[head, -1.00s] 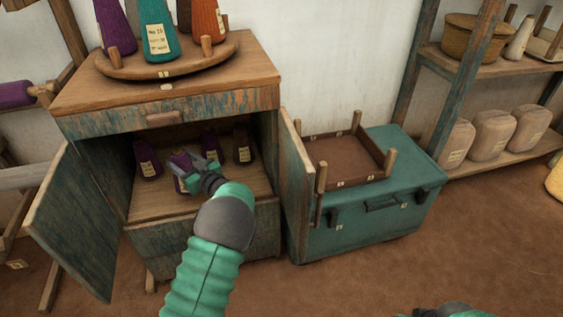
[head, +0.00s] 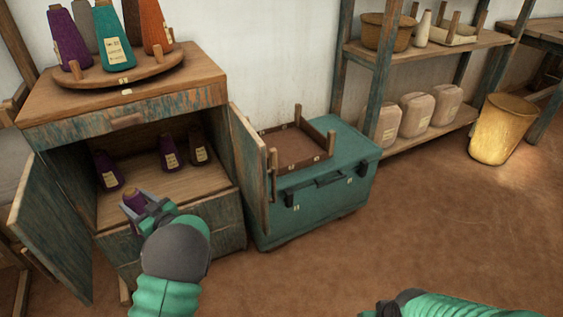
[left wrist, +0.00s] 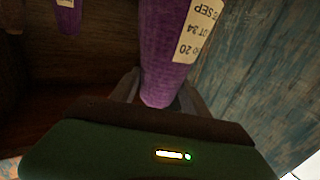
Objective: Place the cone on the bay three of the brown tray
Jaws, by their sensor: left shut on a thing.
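My left gripper (head: 150,212) is shut on a purple cone (head: 134,200) at the front of the open cabinet. The held cone also shows in the left wrist view (left wrist: 175,50), with a pale label facing the camera. The brown tray (head: 293,147) sits on the teal chest to the right of the cabinet, with upright corner posts and small tags on its rim; its floor is partly hidden by the cabinet door. My right arm shows at the lower right of the head view, and its fingertips cannot be made out.
Other cones, one purple (head: 107,170), stand inside the cabinet (head: 180,205). Its open right door (head: 250,165) stands between the cabinet and the teal chest (head: 330,200). A round stand (head: 130,75) with several cones is on top. Open floor lies to the right.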

